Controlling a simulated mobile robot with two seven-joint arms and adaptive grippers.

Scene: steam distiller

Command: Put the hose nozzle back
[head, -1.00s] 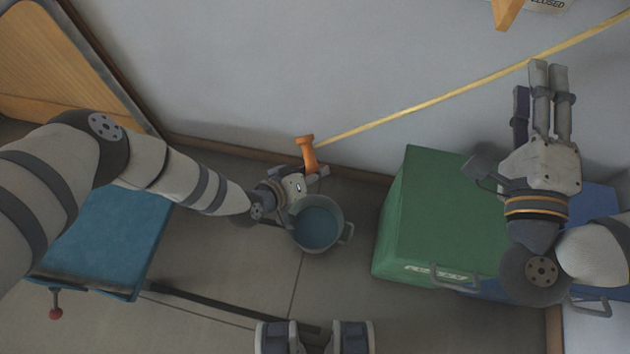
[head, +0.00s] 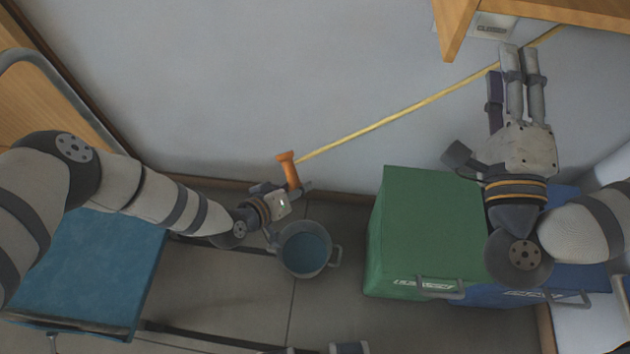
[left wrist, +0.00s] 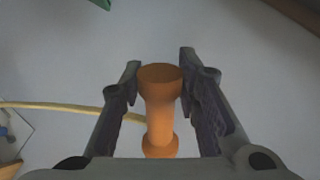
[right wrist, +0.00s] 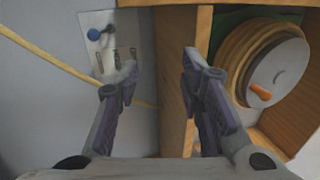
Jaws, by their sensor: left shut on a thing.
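The orange hose nozzle (head: 289,170) stands roughly upright in my left gripper (head: 284,189), near the wall and just behind a grey bucket. In the left wrist view the nozzle (left wrist: 161,110) sits between the two fingers, its wide end towards the top. The yellow hose (head: 400,113) runs from it up to the right along the wall. My right gripper (head: 514,65) is raised at the right, open and empty. In the right wrist view its fingers (right wrist: 158,75) are apart, in front of a wall plate (right wrist: 98,25) with a blue knob and hooks.
A wooden cabinet (right wrist: 172,70) holds a round reel (right wrist: 240,45) with an orange knob. The grey bucket (head: 332,258) holds bluish liquid. A green box (head: 430,210) and blue box (head: 562,207) stand below my right arm. A blue-topped cart (head: 90,265) is at left.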

